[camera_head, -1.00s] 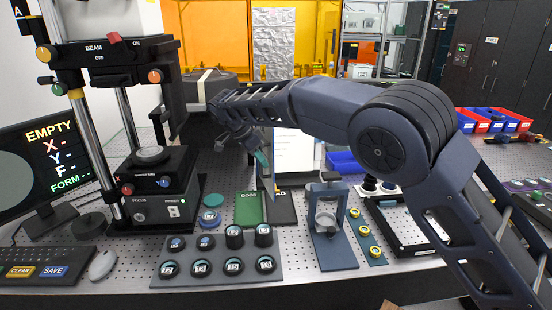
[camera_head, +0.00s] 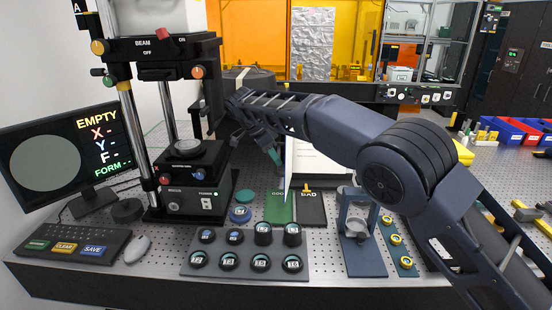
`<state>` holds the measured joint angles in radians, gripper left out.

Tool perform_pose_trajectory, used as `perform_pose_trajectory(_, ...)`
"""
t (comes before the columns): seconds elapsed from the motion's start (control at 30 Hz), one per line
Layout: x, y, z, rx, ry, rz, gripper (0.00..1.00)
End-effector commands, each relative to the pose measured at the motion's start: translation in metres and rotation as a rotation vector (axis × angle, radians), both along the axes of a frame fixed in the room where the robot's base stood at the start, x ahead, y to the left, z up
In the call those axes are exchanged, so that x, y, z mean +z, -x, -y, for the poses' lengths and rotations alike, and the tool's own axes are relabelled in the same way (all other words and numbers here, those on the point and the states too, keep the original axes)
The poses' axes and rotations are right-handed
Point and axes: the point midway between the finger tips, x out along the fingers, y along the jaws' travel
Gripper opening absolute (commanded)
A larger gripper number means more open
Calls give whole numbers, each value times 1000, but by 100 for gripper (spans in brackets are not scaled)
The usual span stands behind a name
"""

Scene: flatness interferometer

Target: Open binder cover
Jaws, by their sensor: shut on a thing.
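The binder stands open behind my arm on the optical table. Its white page (camera_head: 322,168) faces me, partly hidden by my forearm. The binder cover (camera_head: 289,178) stands upright and nearly edge-on, as a thin white-blue strip left of the page. The exact grip is small and partly hidden.
Green GOOD pad (camera_head: 277,207) and black BAD pad (camera_head: 311,208) lie below the cover. The interferometer (camera_head: 182,190) stands at left. A rack (camera_head: 246,266) of numbered pieces, a blue-grey stand (camera_head: 362,255) and a strip with yellow rings (camera_head: 404,262) are in front.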

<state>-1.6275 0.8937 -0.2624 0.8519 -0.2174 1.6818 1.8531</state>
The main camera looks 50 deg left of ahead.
Motion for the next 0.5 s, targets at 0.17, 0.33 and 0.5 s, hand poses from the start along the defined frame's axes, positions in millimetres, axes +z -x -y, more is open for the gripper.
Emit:
perform_pose_trajectory(0.17,0,-2,0,-2,0,2,20)
perform_pose_trajectory(0.33,0,-2,0,-1,0,1,32)
perform_pose_trajectory(0.5,0,-1,0,-1,0,1,32)
